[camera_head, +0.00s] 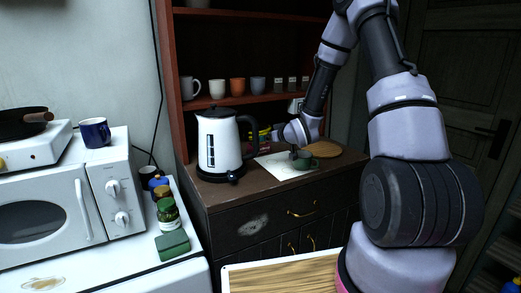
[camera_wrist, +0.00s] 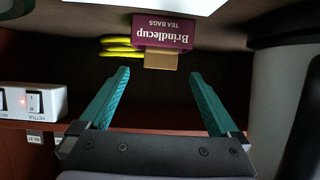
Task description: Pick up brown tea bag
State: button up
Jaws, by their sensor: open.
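In the wrist view, a small brown piece that looks like the brown tea bag (camera_wrist: 160,61) shows against the purple Brindlecup tea bags box (camera_wrist: 163,32). The picture is upside down there, and I cannot tell whether the brown piece is inside the box or beside it. My gripper (camera_wrist: 160,75) is open, its two green fingers pointing at the brown piece, one on each side and short of it, with nothing between them. In the head view my gripper (camera_head: 299,152) is over the cabinet top by a dark green cup (camera_head: 305,163). The tea bag cannot be made out there.
Yellow items (camera_wrist: 120,47) lie beside the box. A white switch block (camera_wrist: 32,102) is at the left of the wrist view. A white kettle (camera_head: 218,142) stands on the cabinet top (camera_head: 222,192). A shelf (camera_head: 235,100) with several mugs hangs above.

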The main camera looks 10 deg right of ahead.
aim_at(262, 146)
jog(key=x, duration=0.4)
jog(key=shift+s, duration=0.1)
jog(key=c, duration=0.7)
